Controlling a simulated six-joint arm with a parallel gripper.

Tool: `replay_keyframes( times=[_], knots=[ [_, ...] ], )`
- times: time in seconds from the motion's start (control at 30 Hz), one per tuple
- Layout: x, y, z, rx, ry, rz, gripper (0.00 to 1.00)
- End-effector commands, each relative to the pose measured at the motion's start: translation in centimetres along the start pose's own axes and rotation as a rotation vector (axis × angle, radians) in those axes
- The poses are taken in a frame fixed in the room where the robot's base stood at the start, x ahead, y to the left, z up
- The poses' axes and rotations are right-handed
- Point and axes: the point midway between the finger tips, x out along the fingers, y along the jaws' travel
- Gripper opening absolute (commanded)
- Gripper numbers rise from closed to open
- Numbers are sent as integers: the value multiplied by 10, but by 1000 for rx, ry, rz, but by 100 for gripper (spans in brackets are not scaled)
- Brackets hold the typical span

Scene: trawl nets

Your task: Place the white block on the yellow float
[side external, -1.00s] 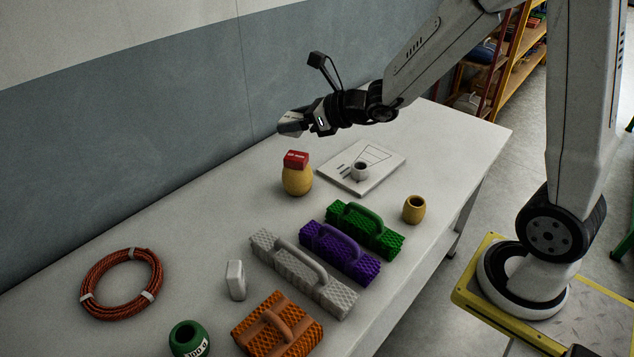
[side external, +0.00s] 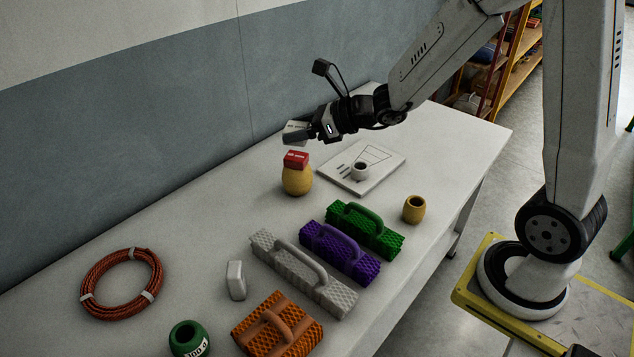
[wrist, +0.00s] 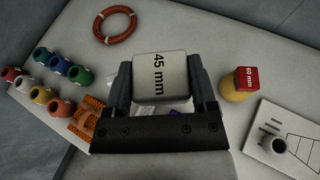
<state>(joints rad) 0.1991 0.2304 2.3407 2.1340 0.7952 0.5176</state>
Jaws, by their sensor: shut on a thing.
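My gripper (wrist: 160,85) is shut on a white block (wrist: 158,78) marked "45 mm". In the side view my gripper (side external: 306,131) holds the block (side external: 293,133) in the air, above and beyond a yellow float. This yellow float (side external: 297,181) stands upright on the table, with a red block (side external: 296,159) on top. In the wrist view the float (wrist: 235,96) and the red block (wrist: 246,78), marked "60 mm", are right of the gripper. Another yellow float-like piece (side external: 414,210), with an open top, stands at the right of the table.
A white board (side external: 370,178) with a small cup (side external: 360,171) lies near the float. Grey, purple, green and orange handled blocks (side external: 340,254) fill the front. A rope coil (side external: 122,284) lies left. Several coloured floats (wrist: 42,96) stand left in the wrist view.

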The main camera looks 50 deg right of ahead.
Motion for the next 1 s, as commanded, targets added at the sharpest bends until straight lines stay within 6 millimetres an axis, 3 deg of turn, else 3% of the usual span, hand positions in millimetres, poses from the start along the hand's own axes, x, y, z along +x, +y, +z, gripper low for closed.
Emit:
replay_keyframes(
  times=[0.47, 1.0],
  knots=[
    [5, 40, -45, -171, 1, 422, 13],
    [-17, 74, -108, -390, 0, 950, 13]
  ],
)
